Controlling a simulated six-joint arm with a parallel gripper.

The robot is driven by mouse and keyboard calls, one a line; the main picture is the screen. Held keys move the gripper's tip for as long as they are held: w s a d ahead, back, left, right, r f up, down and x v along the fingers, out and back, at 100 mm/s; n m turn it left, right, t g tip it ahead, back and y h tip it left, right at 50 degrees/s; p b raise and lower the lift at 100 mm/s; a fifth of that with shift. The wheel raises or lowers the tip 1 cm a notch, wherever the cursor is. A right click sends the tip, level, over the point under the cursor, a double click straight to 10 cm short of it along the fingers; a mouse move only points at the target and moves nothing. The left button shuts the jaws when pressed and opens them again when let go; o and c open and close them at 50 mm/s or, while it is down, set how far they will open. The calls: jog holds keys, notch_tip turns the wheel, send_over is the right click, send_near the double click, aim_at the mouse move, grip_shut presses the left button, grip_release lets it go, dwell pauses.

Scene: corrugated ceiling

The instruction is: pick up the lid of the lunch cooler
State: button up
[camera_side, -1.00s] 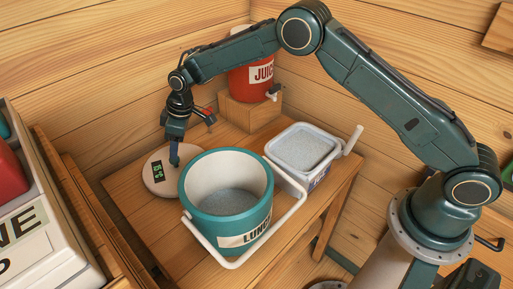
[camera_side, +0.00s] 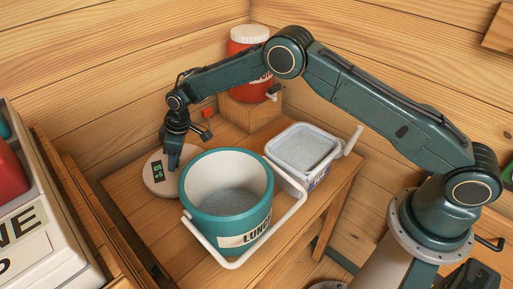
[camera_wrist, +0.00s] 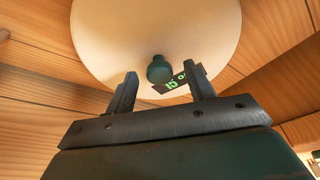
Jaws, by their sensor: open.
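The lid (camera_side: 158,186) is a cream disc with a dark green-lit readout, lying flat on the wooden table left of the lunch cooler. My gripper (camera_side: 172,164) is low over the lid and hides the knob in the side view. In the wrist view my gripper (camera_wrist: 161,82) is open, its two fingers on either side of the knob, with gaps showing. The lunch cooler (camera_side: 200,216) is teal, open-topped and holds greyish ice.
A white tub (camera_side: 283,171) of ice stands right of the cooler. A red juice jug (camera_side: 246,84) sits on a wooden block at the back corner. The cooler's white handle (camera_side: 293,212) hangs out front-right. A white chest (camera_side: 50,250) stands at the left.

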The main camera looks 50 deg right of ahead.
dwell(0.4)
grip_shut()
jog(key=shift+r, duration=0.1)
notch_tip(320, 180, up, 20)
dwell(0.9)
dwell(0.5)
jog(key=s+r+n+g, duration=0.2)
jog(key=s+n, duration=0.9)
jog(key=s, duration=0.1)
jog(key=s+r+n+g+h, duration=0.1)
jog(key=s+n+g, duration=0.2)
jog(key=s+n, duration=0.8)
jog(key=shift+s+r+n, duration=0.3)
jog(key=shift+s+r, duration=0.1)
